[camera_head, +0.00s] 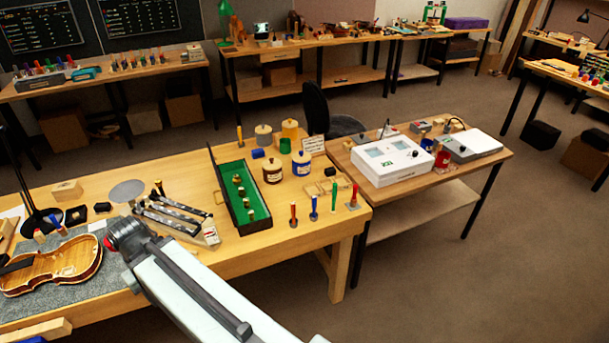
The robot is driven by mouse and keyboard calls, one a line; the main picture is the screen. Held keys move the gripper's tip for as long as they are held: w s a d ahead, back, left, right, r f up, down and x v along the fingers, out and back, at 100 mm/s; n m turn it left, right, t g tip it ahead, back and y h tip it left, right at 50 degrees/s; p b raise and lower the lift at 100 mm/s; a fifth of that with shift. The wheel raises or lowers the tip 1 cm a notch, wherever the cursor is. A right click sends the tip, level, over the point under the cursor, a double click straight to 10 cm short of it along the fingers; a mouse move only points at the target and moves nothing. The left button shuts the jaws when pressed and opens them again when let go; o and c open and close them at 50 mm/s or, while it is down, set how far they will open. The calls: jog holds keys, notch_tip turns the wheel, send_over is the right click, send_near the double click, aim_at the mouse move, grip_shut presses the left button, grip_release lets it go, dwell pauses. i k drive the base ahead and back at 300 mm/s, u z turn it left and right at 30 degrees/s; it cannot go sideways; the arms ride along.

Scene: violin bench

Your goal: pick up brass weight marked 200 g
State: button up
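Several small brass weights (241,191) stand in a row in a long dark case with a green lining (262,212), which lies open on the front wooden bench. Their markings are too small to read, so I cannot tell which one is the 200 g weight. My white arm reaches in from the bottom edge to a dark joint with a red part, left of the case and over the bench's front. No gripper fingers show in this view. The arm is apart from the weights.
Jars (272,171), upright coloured-handle tools (333,198) and dark metal tools (172,217) surround the case. A violin body (52,266) lies on a grey mat (80,288) at left. White instruments (393,160) stand on the right-hand table.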

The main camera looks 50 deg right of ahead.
aim_at(237, 180)
jog(key=z, duration=0.3)
jog(key=i, duration=1)
jog(key=u, duration=0.05)
